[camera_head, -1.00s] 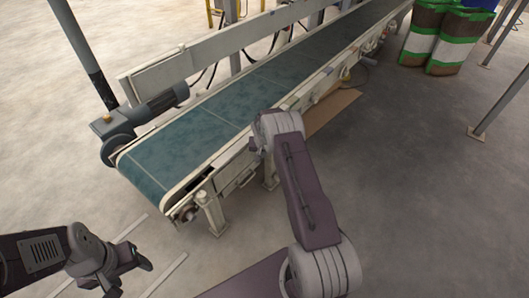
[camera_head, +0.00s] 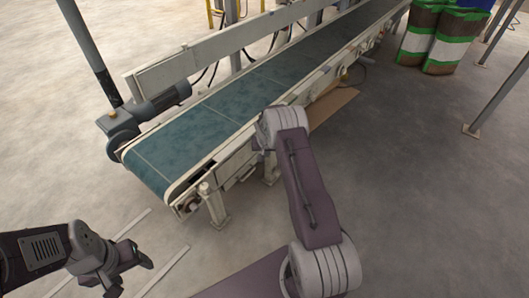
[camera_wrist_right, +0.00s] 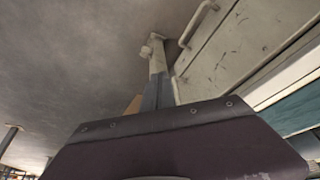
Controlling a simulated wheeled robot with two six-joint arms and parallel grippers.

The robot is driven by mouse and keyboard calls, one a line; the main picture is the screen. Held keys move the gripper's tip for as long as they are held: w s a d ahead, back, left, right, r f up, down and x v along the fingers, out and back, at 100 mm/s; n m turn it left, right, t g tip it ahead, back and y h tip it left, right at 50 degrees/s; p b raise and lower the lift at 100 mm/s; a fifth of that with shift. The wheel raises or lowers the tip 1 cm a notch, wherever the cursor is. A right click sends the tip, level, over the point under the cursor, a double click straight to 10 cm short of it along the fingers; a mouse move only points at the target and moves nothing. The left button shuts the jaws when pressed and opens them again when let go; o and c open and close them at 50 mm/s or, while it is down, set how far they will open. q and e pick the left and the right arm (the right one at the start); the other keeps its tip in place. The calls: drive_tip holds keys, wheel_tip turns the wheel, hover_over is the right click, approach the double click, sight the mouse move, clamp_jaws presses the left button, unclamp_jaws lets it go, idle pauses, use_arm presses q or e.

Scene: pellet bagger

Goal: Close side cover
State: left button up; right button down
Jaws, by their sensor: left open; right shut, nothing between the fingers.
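The side cover (camera_head: 236,163) is a pale panel on the near side of the conveyor, close to its front end. In the right wrist view the pale panel (camera_wrist_right: 225,50) has a bar handle (camera_wrist_right: 194,24) and some scuffs. My right arm reaches to the conveyor side, and its gripper is hidden behind the arm in the head view. In the right wrist view the right gripper (camera_wrist_right: 158,80) shows as shut grey fingers, empty, beside the panel. I cannot tell whether it touches anything. My left gripper (camera_head: 133,279) is open and empty, low on the left, apart from the conveyor.
The conveyor's green belt (camera_head: 215,115) runs to the back right. A motor (camera_head: 150,108) sits at its front left. A support leg (camera_head: 212,203) stands below the front end. Bags (camera_head: 440,40) stand at the back right.

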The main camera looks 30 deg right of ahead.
use_arm(q)
drive_tip(key=r, duration=0.1)
drive_tip(key=r+p, duration=0.2)
drive_tip(key=shift+w+d+r, duration=0.2)
drive_tip(key=shift+w+r, duration=0.1)
drive_tip(key=shift+w, duration=0.05)
use_arm(e)
drive_tip(key=d+v, duration=0.1)
drive_tip(key=v, duration=0.6)
drive_tip(key=shift+r, duration=0.2)
drive_tip(key=shift+s, duration=0.1)
